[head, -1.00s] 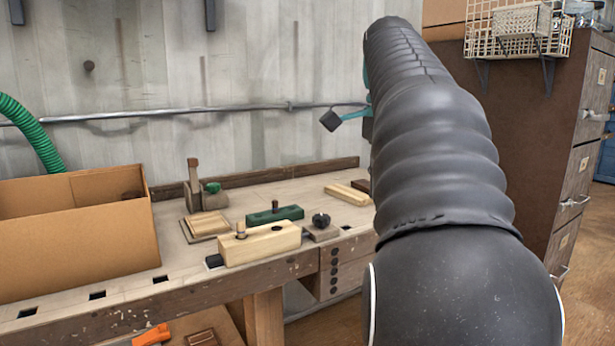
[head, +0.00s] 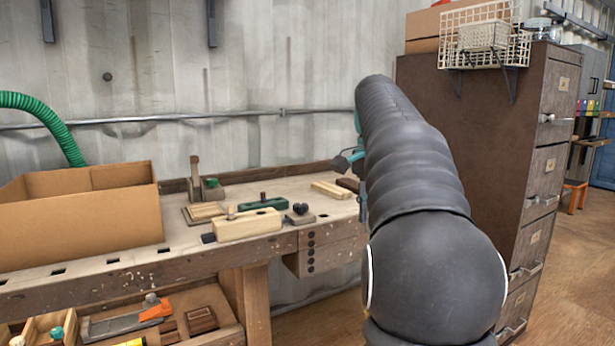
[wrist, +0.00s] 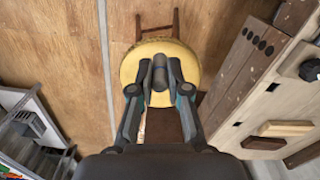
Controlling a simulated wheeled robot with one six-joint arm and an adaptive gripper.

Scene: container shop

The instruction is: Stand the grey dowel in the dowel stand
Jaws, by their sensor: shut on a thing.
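In the wrist view my gripper (wrist: 160,78) is shut on the grey dowel (wrist: 160,66), a short dark grey piece between the fingertips. It is held in the air above a round yellow stool seat (wrist: 129,67). In the head view my arm hides the dowel and most of the gripper; only a teal part shows left of the arm. I cannot make out for sure which thing is the dowel stand. A pale wooden block (head: 248,226) with a small peg on top lies on the workbench (head: 185,237), and a green block (head: 263,203) lies behind it.
A cardboard box (head: 80,225) stands on the bench's left part. A dark heart-shaped knob on a small block (head: 300,216) and a pale board (head: 332,190) lie at its right. A brown drawer cabinet (head: 470,150) stands right of my arm.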

